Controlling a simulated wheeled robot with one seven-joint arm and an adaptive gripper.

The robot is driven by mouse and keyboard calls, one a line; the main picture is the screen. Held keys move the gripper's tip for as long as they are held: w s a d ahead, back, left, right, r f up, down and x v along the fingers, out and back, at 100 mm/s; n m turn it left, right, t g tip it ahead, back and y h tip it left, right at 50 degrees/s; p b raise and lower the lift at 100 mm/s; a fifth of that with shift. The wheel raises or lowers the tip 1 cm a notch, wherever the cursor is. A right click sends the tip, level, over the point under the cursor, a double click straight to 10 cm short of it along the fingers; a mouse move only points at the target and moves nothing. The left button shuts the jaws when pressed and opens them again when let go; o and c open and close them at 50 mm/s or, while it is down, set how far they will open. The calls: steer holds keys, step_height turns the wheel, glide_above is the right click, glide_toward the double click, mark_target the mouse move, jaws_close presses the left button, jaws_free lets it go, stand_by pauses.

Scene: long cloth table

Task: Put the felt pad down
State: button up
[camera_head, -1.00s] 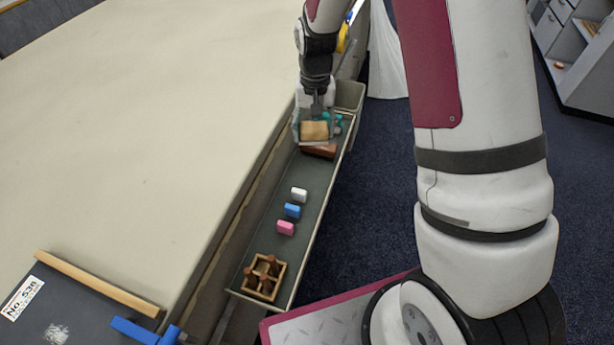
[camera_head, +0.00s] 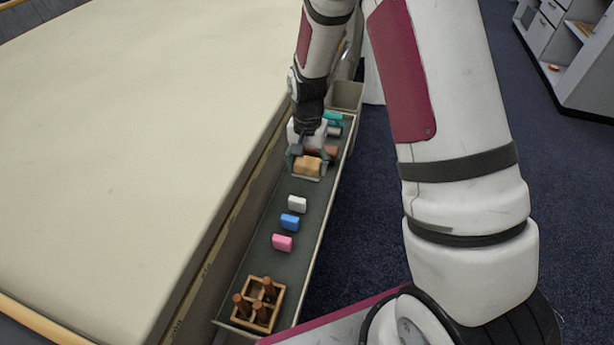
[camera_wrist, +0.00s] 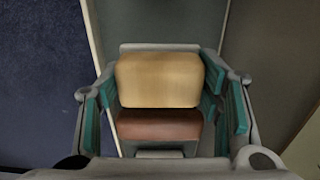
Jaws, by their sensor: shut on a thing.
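A tan block (camera_head: 308,165), which looks like the felt pad, is between the fingers of my gripper (camera_head: 309,160) over the far part of the long grey tray. In the wrist view my gripper (camera_wrist: 165,95) is shut on the tan block (camera_wrist: 158,80), with teal finger pads at either side. A red-brown surface (camera_wrist: 160,125) shows just below the block in that view; I cannot tell whether they touch. In the head view a red-brown thing (camera_head: 331,152) shows just behind and right of my gripper. Whether the pad touches the tray is not clear.
The tray (camera_head: 262,246) runs beside the cloth table (camera_head: 130,140). White (camera_head: 297,203), blue (camera_head: 290,222) and pink (camera_head: 282,242) blocks lie in it, then a wooden rack (camera_head: 256,312) with brown pegs. Teal things (camera_head: 333,118) lie behind my gripper. Bare tray shows before the white block.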

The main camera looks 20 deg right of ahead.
mark_target(308, 184)
steer(key=shift+f, duration=2.15)
steer(key=shift+f+b, duration=0.15)
steer(key=shift+b, duration=0.2)
steer(key=o, duration=1)
steer(key=shift+o, duration=0.2)
step_height(308, 184, up, 12)
steer(key=shift+r+p, duration=0.25)
steer(key=shift+p, duration=0.6)
